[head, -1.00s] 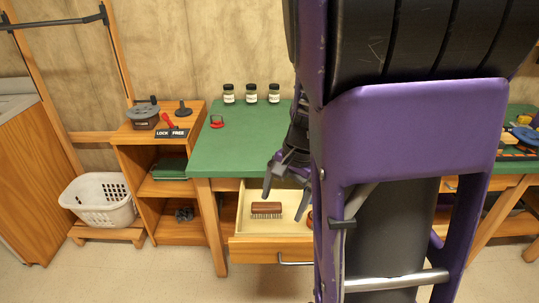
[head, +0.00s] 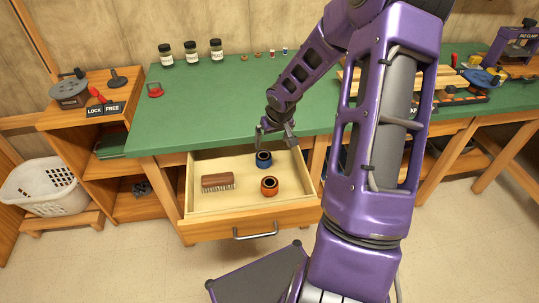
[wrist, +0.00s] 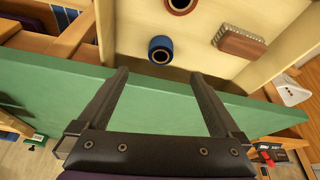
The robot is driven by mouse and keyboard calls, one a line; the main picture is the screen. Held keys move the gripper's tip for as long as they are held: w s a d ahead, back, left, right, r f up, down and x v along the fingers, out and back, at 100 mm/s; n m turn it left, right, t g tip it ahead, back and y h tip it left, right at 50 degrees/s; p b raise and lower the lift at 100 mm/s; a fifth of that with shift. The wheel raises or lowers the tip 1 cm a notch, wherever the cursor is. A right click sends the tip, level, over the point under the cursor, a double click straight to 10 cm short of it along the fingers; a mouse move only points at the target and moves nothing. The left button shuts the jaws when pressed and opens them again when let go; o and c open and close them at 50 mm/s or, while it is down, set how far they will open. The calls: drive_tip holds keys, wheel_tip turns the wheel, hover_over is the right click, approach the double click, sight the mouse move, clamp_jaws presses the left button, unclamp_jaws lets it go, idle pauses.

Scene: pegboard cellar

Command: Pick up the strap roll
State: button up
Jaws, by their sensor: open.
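Two rolls with dark hollow centres lie in the open drawer (head: 228,230); I cannot tell which one is meant as the strap roll. The blue roll (head: 264,160) is near the drawer's back, and the orange-brown roll (head: 269,187) is nearer its front. My gripper (head: 277,137) is open and empty, close above the drawer's back by the bench edge. In the wrist view the blue roll (wrist: 161,50) shows just beyond the gap between my fingertips (wrist: 159,73), not between them. The orange-brown roll (wrist: 181,4) is cut off at the top edge.
A brown brush (head: 217,181) lies in the drawer's left part. The green bench top (head: 225,105) overhangs the drawer's back. Jars (head: 191,53) and small items stand along the wall. A white basket (head: 42,190) is at left.

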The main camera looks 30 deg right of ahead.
drive_tip(key=b, duration=0.3)
approach(264, 160)
drive_tip(key=x, duration=0.5)
drive_tip(key=shift+w+d, duration=0.4)
drive_tip(key=shift+w, duration=0.05)
drive_tip(key=shift+b+x, duration=0.5)
drive_tip(key=shift+x, duration=2.55)
drive_tip(key=shift+w+r, duration=0.1)
drive_tip(key=shift+w, duration=0.1)
drive_tip(key=c, duration=1.3)
